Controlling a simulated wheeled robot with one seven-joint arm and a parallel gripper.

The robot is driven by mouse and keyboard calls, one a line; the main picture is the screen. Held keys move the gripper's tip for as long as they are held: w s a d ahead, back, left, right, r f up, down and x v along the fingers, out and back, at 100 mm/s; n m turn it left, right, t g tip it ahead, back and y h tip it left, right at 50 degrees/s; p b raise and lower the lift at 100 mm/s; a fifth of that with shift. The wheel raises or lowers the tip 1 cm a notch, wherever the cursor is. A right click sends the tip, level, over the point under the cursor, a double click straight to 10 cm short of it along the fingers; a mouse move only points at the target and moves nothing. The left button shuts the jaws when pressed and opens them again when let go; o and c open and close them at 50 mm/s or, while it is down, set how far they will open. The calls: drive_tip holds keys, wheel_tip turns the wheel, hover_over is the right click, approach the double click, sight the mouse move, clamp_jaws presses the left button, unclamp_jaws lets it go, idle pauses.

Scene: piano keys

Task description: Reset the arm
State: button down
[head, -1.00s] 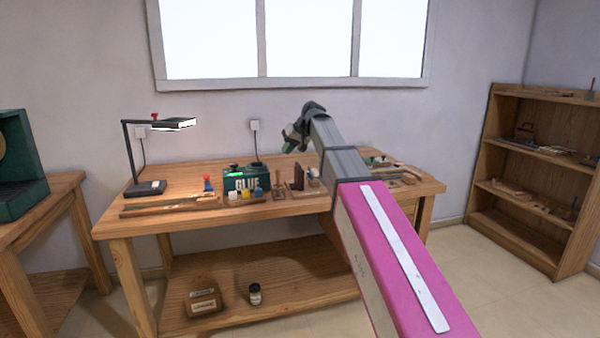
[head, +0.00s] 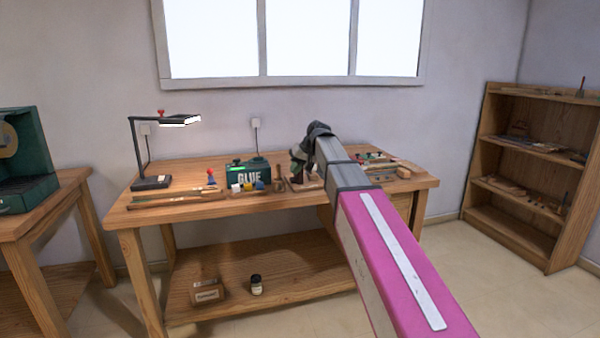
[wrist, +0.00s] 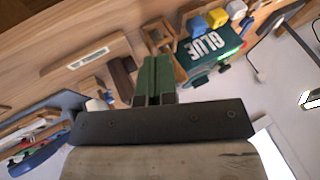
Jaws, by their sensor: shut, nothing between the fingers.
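My gripper (wrist: 154,80) shows in the wrist view as two green fingers held together, shut with nothing between them. It points toward the workbench top, which fills the upper part of that view. In the head view my arm reaches from the lower right toward the bench, and my gripper (head: 297,168) hangs bent downward at its far end, above the rear middle of the bench. The arm hides part of the bench's right side. Whether the fingertips touch anything cannot be told from the head view.
A shelf (head: 535,150) stands at right, a side table (head: 40,195) at left. Floor between bench and shelf is clear.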

drive_tip(key=s+d+f+m+h, duration=0.1)
drive_tip(key=s+d+f, duration=0.3)
drive_tip(key=f, duration=0.3)
drive_tip(key=s+d+f+g+h, duration=0.1)
drive_tip(key=s+d+f, duration=0.2)
drive_tip(key=f, duration=0.4)
drive_tip(key=s+d+f+m+h, duration=0.1)
drive_tip(key=s+d+f, duration=0.3)
drive_tip(key=f, duration=0.3)
drive_tip(key=s+d+f+g+h, duration=0.1)
drive_tip(key=s+d+f, duration=0.4)
drive_tip(key=s+f, duration=0.2)
drive_tip(key=s+d+f+m+h, duration=0.1)
drive_tip(key=s+d+f, duration=0.3)
drive_tip(key=s+f, duration=0.4)
drive_tip(key=shift+s+d+f+m+g+h, duration=0.2)
drive_tip(key=shift+s+d+m+g+h, duration=0.15)
drive_tip(key=shift+s, duration=0.5)
